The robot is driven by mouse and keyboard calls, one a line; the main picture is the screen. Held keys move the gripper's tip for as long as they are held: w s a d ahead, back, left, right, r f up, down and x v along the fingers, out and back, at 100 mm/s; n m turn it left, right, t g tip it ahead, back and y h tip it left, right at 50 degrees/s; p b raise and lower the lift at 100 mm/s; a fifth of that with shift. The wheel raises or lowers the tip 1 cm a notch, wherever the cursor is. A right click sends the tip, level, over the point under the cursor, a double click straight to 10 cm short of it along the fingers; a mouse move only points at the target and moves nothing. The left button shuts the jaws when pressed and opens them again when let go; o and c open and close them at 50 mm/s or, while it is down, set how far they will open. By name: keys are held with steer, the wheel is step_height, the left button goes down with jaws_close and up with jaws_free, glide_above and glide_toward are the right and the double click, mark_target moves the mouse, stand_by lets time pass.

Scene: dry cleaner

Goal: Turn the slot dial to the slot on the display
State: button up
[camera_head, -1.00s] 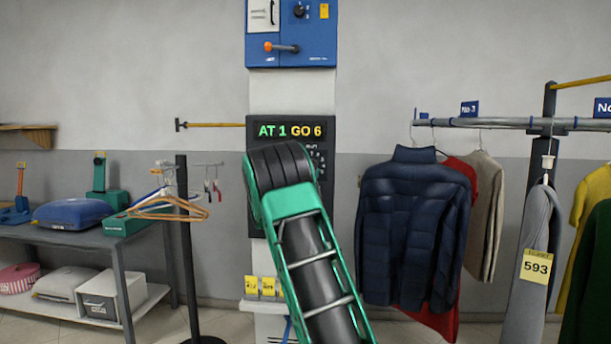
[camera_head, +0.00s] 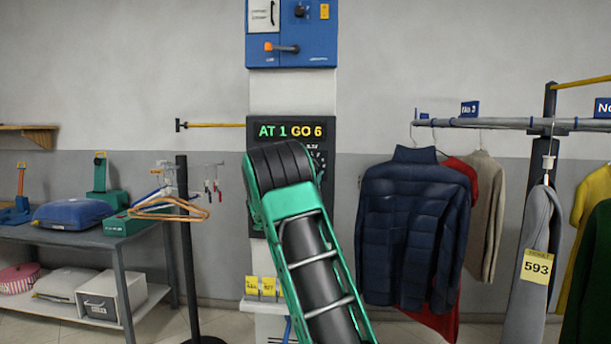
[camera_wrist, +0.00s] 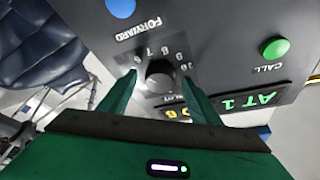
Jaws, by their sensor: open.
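The display (camera_head: 290,131) on the dark panel reads "AT 1 GO 6" in the head view. The slot dial (camera_wrist: 160,76) is a dark round knob ringed by numbers in the wrist view. My gripper (camera_wrist: 158,88) is open, with one green finger on each side of the dial. I cannot tell whether the fingers touch it. In the head view my arm hides the dial and most of the panel (camera_head: 327,195). The wrist view is turned, so the panel's lettering appears upside down.
A blue "FORWARD" button (camera_wrist: 121,7) and a green "CALL" button (camera_wrist: 275,49) flank the dial. A blue box (camera_head: 290,35) is mounted above the panel. A dark puffer jacket (camera_head: 412,225) hangs to the right. A table (camera_head: 118,250) stands at left.

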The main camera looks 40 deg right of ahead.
steer(key=v, duration=1)
steer(key=shift+f, duration=0.15)
steer(key=s+f+g+y, duration=0.4)
steer(key=s+f, duration=0.2)
steer(key=s, duration=0.3)
steer(key=s+f+g+y, duration=0.3)
steer(key=s+f, duration=0.4)
steer(key=s, duration=0.2)
steer(key=s+a+f+n+g+y, duration=0.1)
steer(key=s+a+f+n+y, duration=0.3)
steer(key=s+a, duration=0.4)
steer(key=s+a+f+n+g+y, duration=0.1)
steer(key=s+a+f+n+y, duration=0.2)
steer(key=s+a, duration=0.6)
steer(key=s+a+f+n+g+y, duration=0.1)
steer(key=s+a+f+n+y, duration=0.3)
steer(key=s+a, duration=0.5)
steer(key=a+n+y, duration=0.1)
steer(key=a, duration=0.2)
steer(key=shift+f+g, duration=0.3)
